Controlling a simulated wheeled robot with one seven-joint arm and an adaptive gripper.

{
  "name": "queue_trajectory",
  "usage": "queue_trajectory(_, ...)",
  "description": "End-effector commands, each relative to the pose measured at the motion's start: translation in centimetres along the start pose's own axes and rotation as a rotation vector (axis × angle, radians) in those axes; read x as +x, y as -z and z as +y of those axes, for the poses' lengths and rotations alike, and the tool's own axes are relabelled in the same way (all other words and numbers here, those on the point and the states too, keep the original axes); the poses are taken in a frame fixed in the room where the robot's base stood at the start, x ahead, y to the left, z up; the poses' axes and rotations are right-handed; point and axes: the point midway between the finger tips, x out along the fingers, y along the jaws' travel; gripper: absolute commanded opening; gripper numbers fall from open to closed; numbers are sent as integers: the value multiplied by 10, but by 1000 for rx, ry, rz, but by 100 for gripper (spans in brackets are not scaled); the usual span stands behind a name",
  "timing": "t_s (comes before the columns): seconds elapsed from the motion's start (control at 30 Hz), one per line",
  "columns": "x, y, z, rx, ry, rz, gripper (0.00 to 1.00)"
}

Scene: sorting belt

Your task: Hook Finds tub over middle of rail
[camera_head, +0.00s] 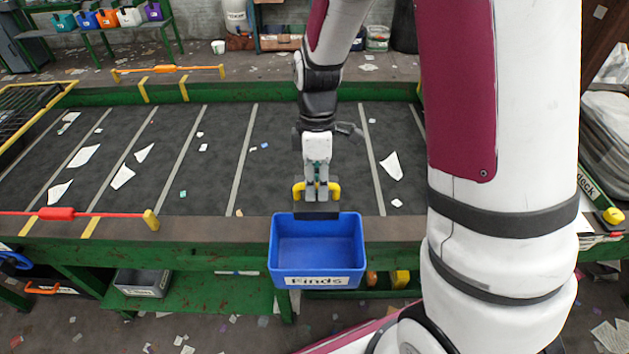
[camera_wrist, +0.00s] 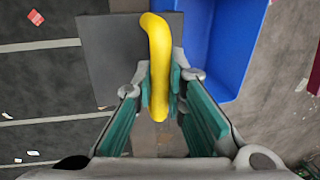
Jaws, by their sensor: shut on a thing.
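The blue Finds tub (camera_head: 317,283), with a white "Finds" label on its front, is upright at the near side of the belt. My gripper (camera_head: 317,190) is shut on its yellow handle (camera_head: 333,190), above a dark plate at the tub's back. The wrist view shows the yellow handle (camera_wrist: 160,50) between the pads of my gripper (camera_wrist: 160,88), with the grey plate (camera_wrist: 107,50) under it and the blue tub (camera_wrist: 222,45) to the right. The near rail (camera_head: 190,230) runs behind the tub, which hides part of it. I cannot tell whether the plate touches the rail.
The dark belt (camera_head: 215,150) carries several white scraps. A red bar (camera_head: 60,214) with a yellow end lies over the near rail at left. A grey tub (camera_head: 143,283) is on the green shelf below. Several coloured tubs (camera_head: 107,18) stand on a back bench.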

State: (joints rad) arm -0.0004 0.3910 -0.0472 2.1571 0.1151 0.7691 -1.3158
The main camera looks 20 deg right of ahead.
Motion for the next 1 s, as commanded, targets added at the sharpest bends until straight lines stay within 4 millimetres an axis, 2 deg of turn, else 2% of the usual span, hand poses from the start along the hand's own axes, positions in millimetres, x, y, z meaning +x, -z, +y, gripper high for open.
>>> queue_trajectory(0.63, 62, 4, 9, -6, 15, -2, 0)
queue_trajectory(1.0, 71, 1, 12, -1, 4, 0, 0)
